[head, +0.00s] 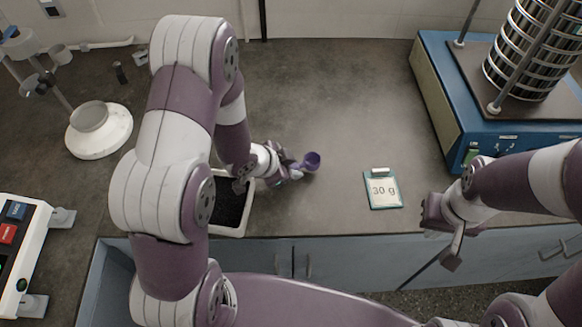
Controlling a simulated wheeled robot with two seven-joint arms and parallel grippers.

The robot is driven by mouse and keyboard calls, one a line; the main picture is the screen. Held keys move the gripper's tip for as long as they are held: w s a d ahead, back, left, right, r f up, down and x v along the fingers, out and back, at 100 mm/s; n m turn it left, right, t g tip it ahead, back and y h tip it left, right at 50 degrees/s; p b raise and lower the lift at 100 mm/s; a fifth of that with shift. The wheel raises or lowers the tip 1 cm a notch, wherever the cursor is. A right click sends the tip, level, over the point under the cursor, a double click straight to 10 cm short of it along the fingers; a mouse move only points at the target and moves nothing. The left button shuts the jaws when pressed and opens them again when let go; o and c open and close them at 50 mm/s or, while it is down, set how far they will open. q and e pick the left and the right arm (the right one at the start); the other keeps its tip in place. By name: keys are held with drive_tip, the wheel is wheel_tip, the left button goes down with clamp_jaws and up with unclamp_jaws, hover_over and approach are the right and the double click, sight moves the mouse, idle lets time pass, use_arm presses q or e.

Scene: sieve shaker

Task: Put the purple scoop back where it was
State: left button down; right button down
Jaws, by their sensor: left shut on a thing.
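The purple scoop (312,160) is at the middle of the bench, at the tip of my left gripper (296,170). My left gripper is shut on the scoop's handle end, and its small round bowl sticks out to the right. I cannot tell whether the scoop touches the bench. A tray of dark grains (232,231) lies just left of and in front of this gripper, partly hidden by my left arm. My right gripper (452,244) is over the front edge of the bench at the right, with no object visible in it; its finger gap is not clear.
A blue sieve shaker (440,95) with stacked metal sieves (530,50) fills the back right. A white-based stand (98,145) and a control box (22,245) are at left. The back middle bench is clear.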

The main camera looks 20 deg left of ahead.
use_arm(q)
drive_tip(key=shift+f, duration=0.1)
drive_tip(key=shift+f+b, duration=0.45)
drive_tip(key=shift+f, duration=0.05)
drive_tip(key=c, duration=0.8)
unclamp_jaws()
drive_tip(key=shift+c, duration=0.2)
wheel_tip(320, 180, up, 2)
drive_tip(key=shift+p, duration=0.8)
drive_tip(key=s+a+r+n+g+y+p, duration=0.25)
drive_tip(key=s+a+r+n+y, duration=0.35)
drive_tip(key=a+r, duration=0.4)
drive_tip(key=s+d+r+n+g, duration=0.1)
drive_tip(key=s+d+r+n, duration=0.1)
drive_tip(key=s, duration=0.2)
drive_tip(key=s+d+r+n+g+h, duration=0.1)
drive_tip(key=s+d+n, duration=0.1)
drive_tip(key=s+n, duration=0.1)
drive_tip(key=shift+s+d+r, duration=0.35)
drive_tip(key=shift+r, duration=0.05)
